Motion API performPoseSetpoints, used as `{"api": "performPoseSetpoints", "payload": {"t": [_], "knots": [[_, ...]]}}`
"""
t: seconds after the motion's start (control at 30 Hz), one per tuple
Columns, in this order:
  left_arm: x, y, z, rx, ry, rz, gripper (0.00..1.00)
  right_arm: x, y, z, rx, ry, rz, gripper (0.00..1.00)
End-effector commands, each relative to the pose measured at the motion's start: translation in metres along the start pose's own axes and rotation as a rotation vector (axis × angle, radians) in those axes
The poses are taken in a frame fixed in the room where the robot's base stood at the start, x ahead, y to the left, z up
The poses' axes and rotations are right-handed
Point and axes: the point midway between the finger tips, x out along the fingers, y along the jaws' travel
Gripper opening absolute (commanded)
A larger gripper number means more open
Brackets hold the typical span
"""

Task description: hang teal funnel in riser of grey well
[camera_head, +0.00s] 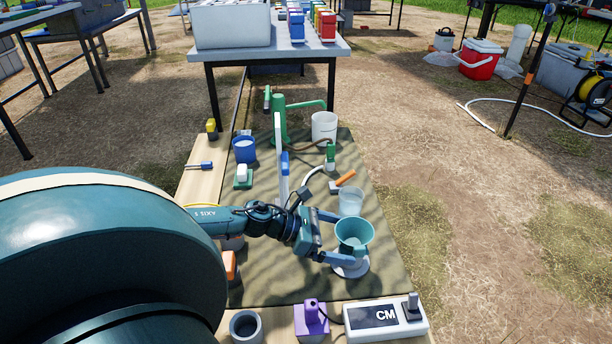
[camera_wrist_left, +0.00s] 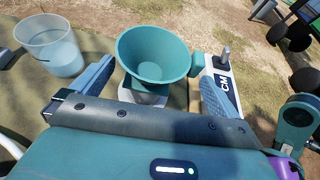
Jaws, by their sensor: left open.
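The teal funnel (camera_head: 355,231) is upright, wide mouth up, over a pale round base (camera_head: 351,270) on the mat. It also shows in the left wrist view (camera_wrist_left: 154,50), with the white base (camera_wrist_left: 150,97) below it. My left gripper (camera_head: 343,237) is open, with one finger on each side of the funnel. In the wrist view, gaps show between the fingers and the bowl. The funnel's lower part is largely hidden. A grey hollow cylinder (camera_head: 246,327) stands at the near left edge; I cannot tell whether it is the grey well's riser. My right gripper is not in view.
A clear beaker (camera_head: 351,201) stands just beyond the funnel. A white CM meter (camera_head: 386,319) and a purple block (camera_head: 311,319) lie at the near edge. A green pump (camera_head: 279,118), blue bucket (camera_head: 244,150) and white bucket (camera_head: 324,127) stand farther back.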

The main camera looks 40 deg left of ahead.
Motion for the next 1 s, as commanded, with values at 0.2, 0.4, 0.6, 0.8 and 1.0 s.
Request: {"api": "performPoseSetpoints", "payload": {"t": [0.2, 0.4, 0.6, 0.8, 1.0], "knots": [[-0.037, -0.001, 0.001, -0.002, 0.004, -0.002, 1.00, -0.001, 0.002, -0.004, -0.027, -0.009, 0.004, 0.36], [-0.067, -0.001, 0.001, -0.001, 0.003, -0.001, 1.00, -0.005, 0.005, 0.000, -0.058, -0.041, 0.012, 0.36], [-0.086, -0.001, 0.001, -0.001, 0.001, -0.002, 1.00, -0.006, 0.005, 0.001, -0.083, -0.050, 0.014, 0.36], [-0.091, 0.000, 0.001, 0.001, 0.000, -0.001, 1.00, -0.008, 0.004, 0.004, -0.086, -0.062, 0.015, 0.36], [-0.091, 0.000, 0.001, 0.001, -0.001, -0.001, 1.00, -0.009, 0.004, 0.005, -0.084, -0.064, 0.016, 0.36]]}}
